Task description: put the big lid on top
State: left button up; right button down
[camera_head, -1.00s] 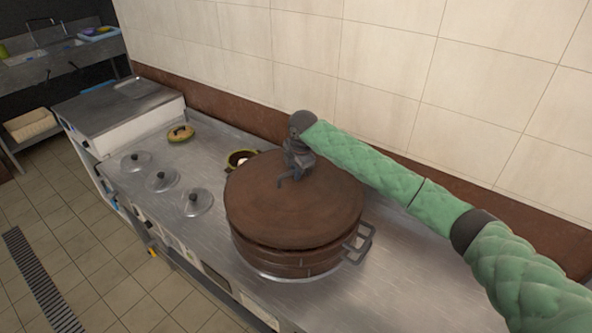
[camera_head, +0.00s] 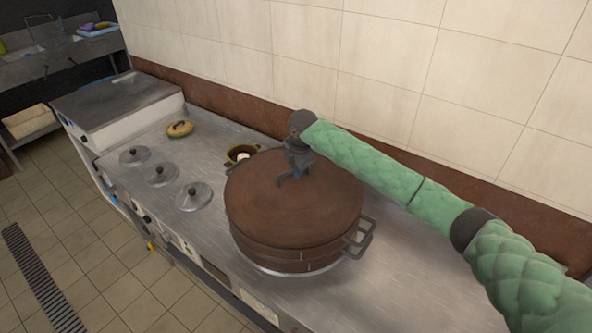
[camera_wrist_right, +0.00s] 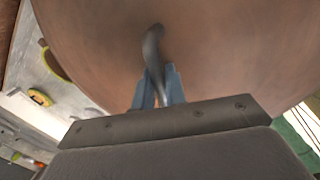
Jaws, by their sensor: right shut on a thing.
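The big lid (camera_head: 285,205) is a wide brown round disc over the large brown stockpot (camera_head: 280,253), and covers its mouth in the head view. No gap shows between lid and pot rim from this angle. My right gripper (camera_head: 290,177) is at the lid's middle, shut on its dark curved handle. In the right wrist view the gripper's fingers (camera_wrist_right: 158,90) close around the handle (camera_wrist_right: 153,45), with the lid's brown face (camera_wrist_right: 220,50) behind. The pot's inside is hidden. My left gripper is not in view.
A tiled wall (camera_head: 400,70) runs behind.

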jog(key=shift+r+p, duration=0.1)
jog(key=shift+p, duration=0.3)
dwell(0.8)
jog(key=shift+p, duration=0.35)
jog(key=shift+f, duration=0.6)
dwell(0.6)
jog(key=c, duration=1.7)
grip_release()
jog(key=shift+f, duration=0.1)
